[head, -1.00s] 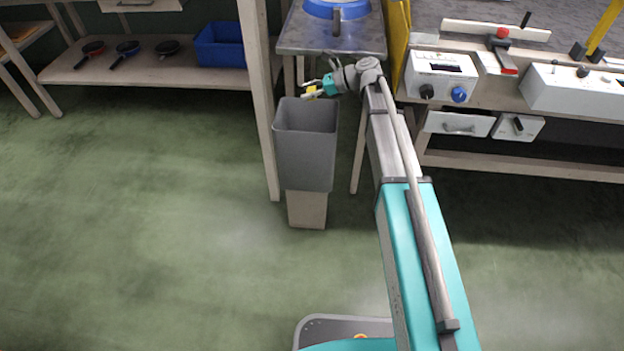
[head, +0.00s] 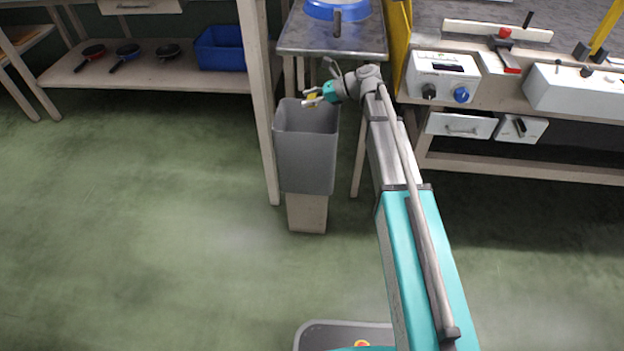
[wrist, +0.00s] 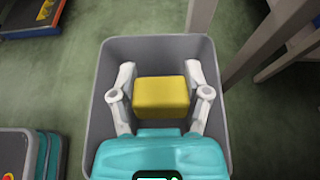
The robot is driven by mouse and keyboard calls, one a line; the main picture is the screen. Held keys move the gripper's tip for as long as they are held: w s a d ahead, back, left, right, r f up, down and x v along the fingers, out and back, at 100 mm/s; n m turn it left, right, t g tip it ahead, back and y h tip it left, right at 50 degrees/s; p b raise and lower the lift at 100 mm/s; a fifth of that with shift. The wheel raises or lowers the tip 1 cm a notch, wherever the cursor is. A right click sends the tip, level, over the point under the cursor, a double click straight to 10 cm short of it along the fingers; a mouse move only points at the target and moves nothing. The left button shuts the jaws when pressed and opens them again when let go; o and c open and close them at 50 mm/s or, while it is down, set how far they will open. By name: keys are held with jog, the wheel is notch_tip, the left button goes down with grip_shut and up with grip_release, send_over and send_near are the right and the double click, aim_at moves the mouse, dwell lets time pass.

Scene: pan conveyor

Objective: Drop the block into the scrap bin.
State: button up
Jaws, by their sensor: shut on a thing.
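The yellow block (wrist: 160,95) is between the two fingers of my gripper (wrist: 160,92) in the wrist view. My gripper is shut on it. In the head view my gripper (head: 312,98) is at the top of the grey scrap bin (head: 306,160), with the block partly hidden by the fingers. In the wrist view the bin's rim (wrist: 104,75) surrounds the block and fingers, so they are over the bin's opening. The bin stands on a beige pedestal. The bin's floor is mostly hidden.
A metal table (head: 335,38) with a blue pan (head: 337,10) stands behind the bin. A wooden post (head: 262,120) rises just left of it. A bench with control boxes (head: 443,78) is at right. A shelf with pans and a blue crate (head: 220,48) is at left.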

aim_at(309, 108)
jog(key=shift+f+b, duration=1.7)
jog(key=shift+f, duration=0.3)
jog(key=o, duration=0.8)
jog(key=shift+r, duration=0.1)
